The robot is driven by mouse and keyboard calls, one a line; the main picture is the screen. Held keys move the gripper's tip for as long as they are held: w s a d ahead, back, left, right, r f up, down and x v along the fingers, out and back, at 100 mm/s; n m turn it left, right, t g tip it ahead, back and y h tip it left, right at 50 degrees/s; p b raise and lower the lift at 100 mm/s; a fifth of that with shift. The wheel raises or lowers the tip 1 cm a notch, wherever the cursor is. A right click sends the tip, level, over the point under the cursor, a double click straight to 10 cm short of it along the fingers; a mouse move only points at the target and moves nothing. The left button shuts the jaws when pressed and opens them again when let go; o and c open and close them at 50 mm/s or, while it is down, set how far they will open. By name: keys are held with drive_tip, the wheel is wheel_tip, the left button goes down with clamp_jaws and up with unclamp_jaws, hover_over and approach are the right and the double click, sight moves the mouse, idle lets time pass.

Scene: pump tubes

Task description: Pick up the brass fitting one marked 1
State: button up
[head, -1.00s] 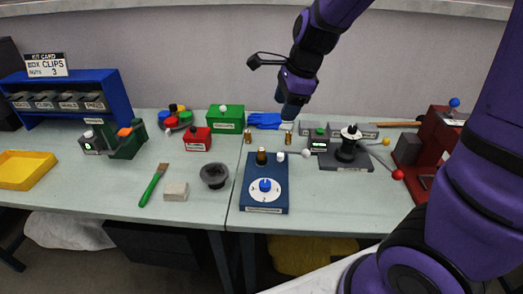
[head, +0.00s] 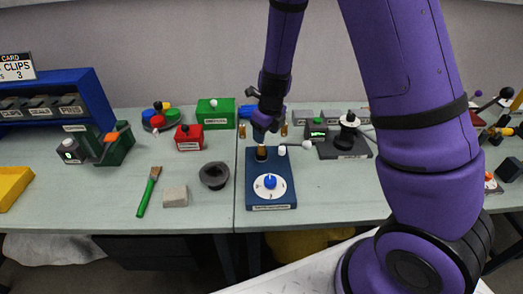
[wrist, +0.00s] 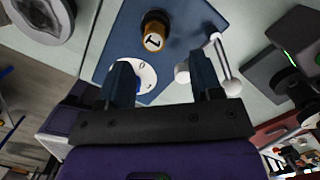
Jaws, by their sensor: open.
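In the head view the fitting (head: 262,154) stands upright at the back of the blue base (head: 284,187). My gripper (head: 262,136) is just above it in the head view and partly hides its top. In the wrist view my gripper (wrist: 161,72) has its two fingers apart with nothing between them. The fitting appears beyond the fingertips there, apart from them.
A white knob (head: 282,151) stands close to the right of the fitting. A white dial with a blue knob (head: 270,182) is in front. Two more brass fittings (head: 242,131) (head: 284,130) stand behind. A dark bowl (head: 214,176) is left and a black-knobbed device (head: 346,142) right.

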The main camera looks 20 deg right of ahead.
sight(262, 151)
drive_tip(key=shift+w+a+f, duration=0.15)
drive_tip(key=shift+a+f, duration=0.05)
drive_tip(key=shift+f, duration=0.8)
drive_tip(key=shift+w+a+f, duration=0.15)
drive_tip(key=shift+f, duration=0.9)
drive_tip(key=shift+w+a+f, duration=0.15)
drive_tip(key=shift+a+f, duration=0.05)
drive_tip(key=shift+f, duration=0.8)
drive_tip(key=c, duration=1.1)
